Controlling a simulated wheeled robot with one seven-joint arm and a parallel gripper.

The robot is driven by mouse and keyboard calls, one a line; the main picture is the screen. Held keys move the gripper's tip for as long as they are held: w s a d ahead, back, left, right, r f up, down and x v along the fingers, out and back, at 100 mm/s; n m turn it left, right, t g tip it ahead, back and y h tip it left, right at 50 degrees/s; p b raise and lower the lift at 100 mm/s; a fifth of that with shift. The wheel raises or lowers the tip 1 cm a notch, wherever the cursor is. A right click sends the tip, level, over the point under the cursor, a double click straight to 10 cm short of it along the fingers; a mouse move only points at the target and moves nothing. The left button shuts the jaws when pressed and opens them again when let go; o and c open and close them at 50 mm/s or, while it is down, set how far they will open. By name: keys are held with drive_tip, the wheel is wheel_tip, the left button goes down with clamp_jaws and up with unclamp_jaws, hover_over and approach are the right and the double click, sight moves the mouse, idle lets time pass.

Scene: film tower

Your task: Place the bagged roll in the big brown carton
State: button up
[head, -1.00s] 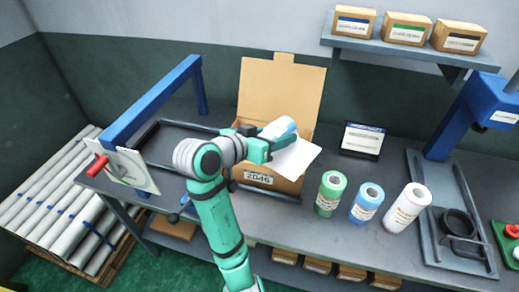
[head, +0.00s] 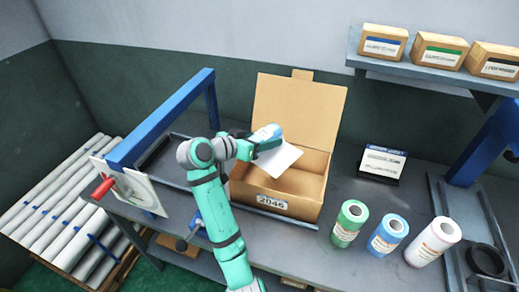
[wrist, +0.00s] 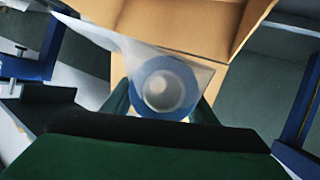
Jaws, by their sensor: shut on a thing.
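My gripper (head: 262,147) is shut on the bagged roll (head: 266,132), a blue-and-white roll in a pale plastic bag whose loose sheet hangs to the right. The big brown carton (head: 305,205) stands open on the bench, its lid raised at the back and a label reading 2046 on its front. The roll is over the carton's left part in the head view. In the wrist view the roll's round end (wrist: 163,88) shows between the fingers, with the carton's cardboard (wrist: 175,22) beyond it. How high the roll is above the carton is hard to tell.
Green (head: 349,223), blue (head: 388,235) and white (head: 433,241) rolls stand right of the carton. A blue frame with a red handle (head: 103,188) stands left. Small boxes (head: 440,50) sit on the upper shelf.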

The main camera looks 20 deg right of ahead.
wheel_tip(320, 180, down, 6)
drive_tip(key=w+a, duration=0.1)
drive_tip(key=w, duration=0.1)
drive_tip(key=shift+w+a, duration=0.25)
drive_tip(key=shift+w, duration=0.05)
drive_tip(key=shift+f, duration=0.4)
drive_tip(key=o, duration=1.3)
drive_tip(key=shift+w+f, duration=0.1)
drive_tip(key=shift+d, duration=0.15)
